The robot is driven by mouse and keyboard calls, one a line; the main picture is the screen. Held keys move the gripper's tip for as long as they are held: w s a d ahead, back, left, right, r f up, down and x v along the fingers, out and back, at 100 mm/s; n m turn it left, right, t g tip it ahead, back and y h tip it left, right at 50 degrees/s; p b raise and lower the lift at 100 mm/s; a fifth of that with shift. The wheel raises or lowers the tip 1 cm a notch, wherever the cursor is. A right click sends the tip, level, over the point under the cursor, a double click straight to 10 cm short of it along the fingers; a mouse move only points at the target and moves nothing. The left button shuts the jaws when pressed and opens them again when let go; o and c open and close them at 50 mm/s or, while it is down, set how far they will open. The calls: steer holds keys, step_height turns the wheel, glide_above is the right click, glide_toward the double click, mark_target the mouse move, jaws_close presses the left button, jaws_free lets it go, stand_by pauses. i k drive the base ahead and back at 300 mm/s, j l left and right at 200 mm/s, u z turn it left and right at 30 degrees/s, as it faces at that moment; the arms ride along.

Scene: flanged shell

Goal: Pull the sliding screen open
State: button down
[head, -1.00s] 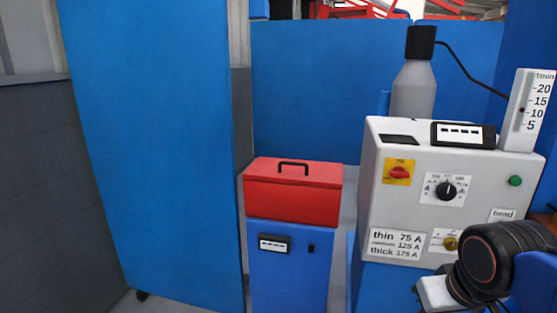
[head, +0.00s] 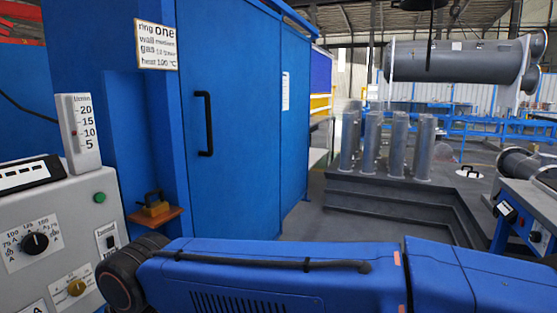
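The sliding screen appears as a tall blue panel (head: 240,150) left of centre in the head view. A black upright bar handle (head: 205,123) is fixed near its left edge. The panel's left edge stands close beside a blue post; I see no clear gap there. My gripper is out of view, and nothing is seen touching the handle.
A grey control box (head: 55,235) with dials stands at the left. A small wooden shelf (head: 155,217) juts out left of the panel. Upright grey cylinders (head: 398,148) stand on a dark stepped platform (head: 390,205) at right. Some floor shows between panel and platform.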

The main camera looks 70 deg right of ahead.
mark_target(230, 53)
steer(key=z, duration=1.9)
